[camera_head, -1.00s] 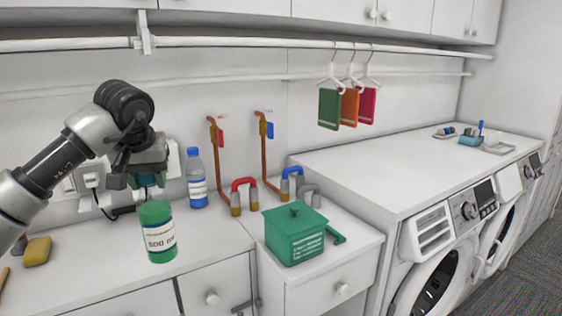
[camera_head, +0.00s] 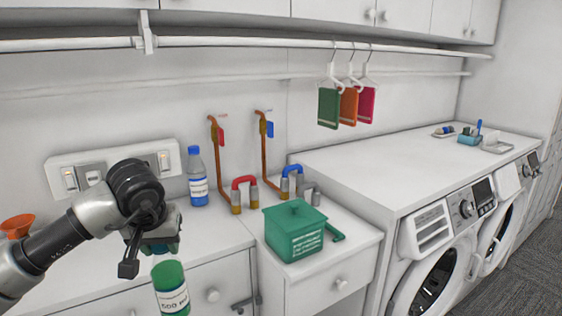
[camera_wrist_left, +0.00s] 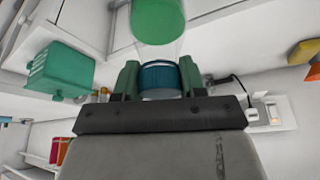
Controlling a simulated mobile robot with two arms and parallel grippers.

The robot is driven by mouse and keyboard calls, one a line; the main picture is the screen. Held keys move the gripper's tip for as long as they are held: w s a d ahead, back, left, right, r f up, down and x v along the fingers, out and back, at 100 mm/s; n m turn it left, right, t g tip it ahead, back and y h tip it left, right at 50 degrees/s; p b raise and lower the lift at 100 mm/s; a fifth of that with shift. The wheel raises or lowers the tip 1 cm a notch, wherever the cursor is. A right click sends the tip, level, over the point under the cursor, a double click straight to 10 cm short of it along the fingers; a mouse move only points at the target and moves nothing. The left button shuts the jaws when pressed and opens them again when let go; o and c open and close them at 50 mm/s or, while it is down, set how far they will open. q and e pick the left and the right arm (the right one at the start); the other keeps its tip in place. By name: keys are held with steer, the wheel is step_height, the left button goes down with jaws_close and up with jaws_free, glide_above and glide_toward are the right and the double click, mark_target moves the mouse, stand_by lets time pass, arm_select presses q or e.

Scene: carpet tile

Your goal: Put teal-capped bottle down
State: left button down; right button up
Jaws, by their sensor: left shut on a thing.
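The teal-capped bottle (camera_head: 172,287) has a green body and a white label reading 500 ml. My left gripper (camera_head: 158,247) is shut on its cap from above, and the bottle hangs roughly upright below it. In the head view the bottle shows in front of the drawer fronts, near the counter's front edge; its base is cut off by the frame. In the left wrist view the teal cap (camera_wrist_left: 158,77) sits between both fingers (camera_wrist_left: 160,82), with the green body beyond it. My right gripper is not in view.
A blue-capped bottle (camera_head: 197,178) stands at the back of the counter (camera_head: 215,232), near two pipes. A green box (camera_head: 294,232) stands on the unit to the right. An orange funnel-like thing (camera_head: 17,226) is at the left. Counter between is mostly clear.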

mark_target(165, 295)
arm_select(q)
steer(key=shift+m, duration=0.4)
steer(key=s+f, duration=0.2)
steer(key=s+d+f, duration=0.1)
steer(key=s+f, duration=0.1)
steer(key=s+d+f, duration=0.1)
steer(key=s+f, duration=0.1)
steer(key=shift+s+f, duration=0.2)
steer(key=shift+f, duration=0.2)
steer(key=s+d+f+m, duration=0.1)
steer(key=s+d+f, duration=0.1)
steer(key=s+f, duration=0.3)
steer(key=s, duration=0.4)
steer(key=shift+h, duration=0.3)
steer(key=shift+d, duration=0.1)
